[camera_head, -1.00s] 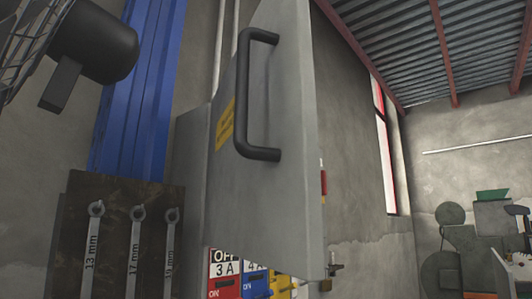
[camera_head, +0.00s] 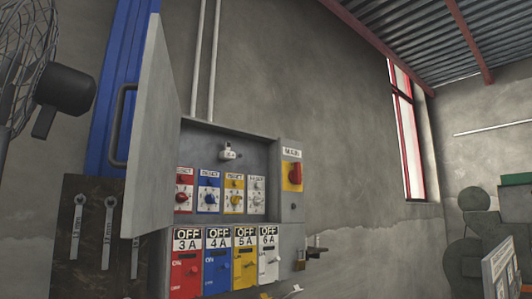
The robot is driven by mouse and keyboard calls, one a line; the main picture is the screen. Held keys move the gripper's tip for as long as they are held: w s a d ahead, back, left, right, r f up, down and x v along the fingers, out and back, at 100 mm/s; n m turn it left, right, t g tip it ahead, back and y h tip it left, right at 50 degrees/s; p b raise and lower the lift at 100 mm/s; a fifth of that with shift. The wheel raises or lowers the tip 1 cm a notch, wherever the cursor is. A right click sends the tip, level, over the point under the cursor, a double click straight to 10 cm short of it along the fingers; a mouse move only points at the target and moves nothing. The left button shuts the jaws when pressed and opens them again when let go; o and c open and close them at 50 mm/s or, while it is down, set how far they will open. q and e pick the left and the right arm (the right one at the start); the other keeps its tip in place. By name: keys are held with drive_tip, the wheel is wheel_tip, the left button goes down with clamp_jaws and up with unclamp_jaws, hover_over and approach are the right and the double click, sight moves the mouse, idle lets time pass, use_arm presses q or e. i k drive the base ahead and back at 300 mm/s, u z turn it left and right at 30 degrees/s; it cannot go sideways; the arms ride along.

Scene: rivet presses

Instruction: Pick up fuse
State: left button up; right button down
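I cannot make out a thing that is clearly a fuse. A small white fitting (camera_head: 229,152) sits high inside the open grey electrical cabinet (camera_head: 258,134); it is too small to tell whether it is a fuse or a holder. Below it is a row of red, blue, yellow and white panels with knobs. Under that row are the red 3 A switch (camera_head: 186,272), the blue 4 A switch (camera_head: 217,274), the yellow 5 A switch (camera_head: 244,268) and the white 6 A switch (camera_head: 269,262), each under an OFF label.
The cabinet door (camera_head: 152,130) stands open on the left. A red main switch (camera_head: 296,173) is on the cabinet's right. Wrenches hang on a dark board (camera_head: 88,272); a fan (camera_head: 62,90) is at far left. A small wall bracket (camera_head: 315,252) sticks out at right.

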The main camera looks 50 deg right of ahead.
sight(227, 145)
drive_tip(key=z, duration=1.25)
drive_tip(key=i, duration=0.5)
drive_tip(key=u, duration=3.6)
drive_tip(key=k, duration=1.2)
drive_tip(key=z, duration=2.15)
